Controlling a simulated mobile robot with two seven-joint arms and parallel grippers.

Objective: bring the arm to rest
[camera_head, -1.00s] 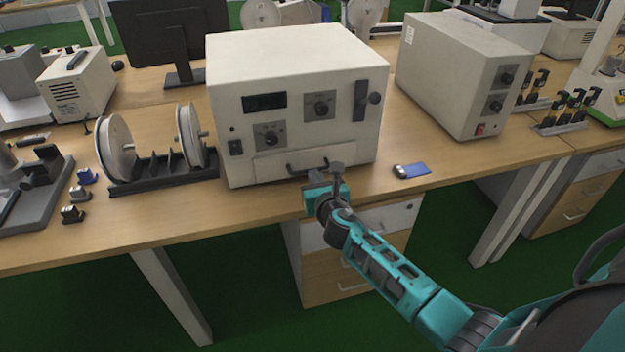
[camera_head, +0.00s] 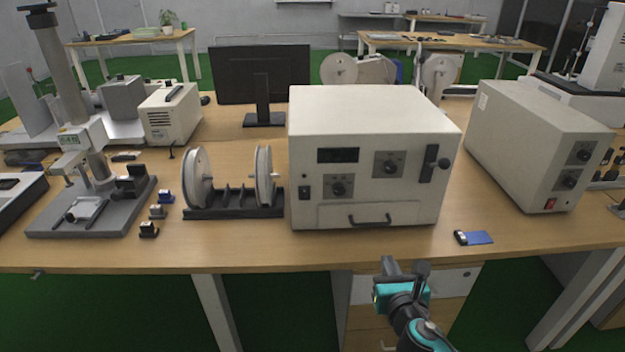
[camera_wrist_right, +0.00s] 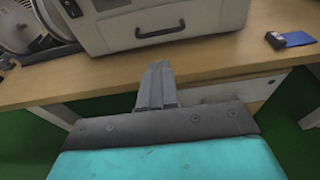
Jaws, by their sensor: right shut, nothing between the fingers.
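My right gripper (camera_head: 388,268) is in front of the table's front edge, below the large white test box (camera_head: 372,160). It is shut and holds nothing. In the right wrist view its fingers (camera_wrist_right: 157,72) are together and point toward the table edge, with the box's dark handle (camera_wrist_right: 160,31) beyond them. The gripper is apart from the handle. The teal wrist of my right arm (camera_head: 405,300) enters from the bottom of the head view. My left gripper is not in view.
The wooden table (camera_head: 260,255) holds a reel stand (camera_head: 232,205), a second white box (camera_head: 540,145), a grey stand (camera_head: 90,210) and a blue card-like item (camera_head: 478,238) near the front edge. Drawers (camera_head: 455,282) sit under the table. Floor in front is open.

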